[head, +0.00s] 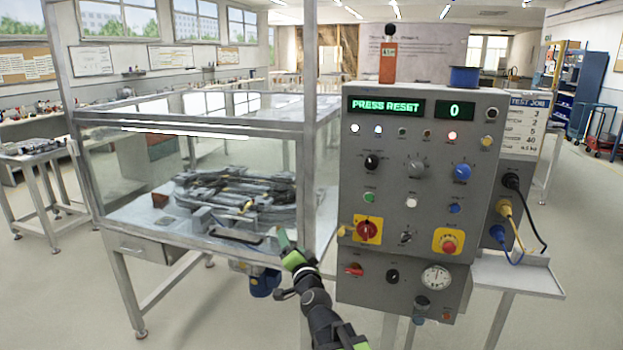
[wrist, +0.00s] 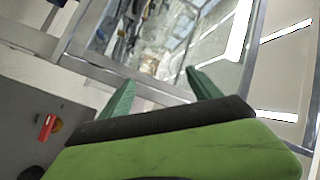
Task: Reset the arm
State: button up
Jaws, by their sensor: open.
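The grey control panel (head: 400,240) stands right of centre in the head view. Its green display (head: 386,106) reads "PRESS RESET", and a smaller display (head: 455,109) reads "0". The panel has a white button (head: 411,202), a green button (head: 369,197) and a blue button (head: 454,208); their labels are too small to read. My gripper (head: 285,243) is left of the panel, in front of the glass case, apart from the buttons. In the wrist view its green fingers (wrist: 160,80) are spread and nothing shows between them.
The glass-sided case (head: 190,135) on metal legs holds a dark mechanism (head: 235,190). A red knob (head: 368,230) and a red button (head: 449,244) sit on yellow plates. Cables (head: 515,215) plug into the panel's right side above a small shelf (head: 520,270).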

jog(key=s+d+f+n+g+y, duration=0.1)
jog(key=s+f+n+g, duration=0.15)
jog(key=f, duration=0.25)
jog(key=s+d+f+n+g, duration=0.1)
jog(key=f+n+g, duration=0.25)
jog(key=f, duration=0.25)
jog(key=s+d+f+n+g+h, duration=0.25)
jog(key=s+d+f+g, duration=0.45)
jog(key=s+d+f, duration=0.35)
jog(key=s+d+f+m+g+h, duration=0.1)
jog(key=s+d+f+g+h, duration=0.25)
jog(key=s+d, duration=0.5)
notch_tip(320, 180, up, 13)
jog(key=g+p, duration=0.1)
jog(key=p, duration=1.1)
jog(key=shift+d, duration=0.4)
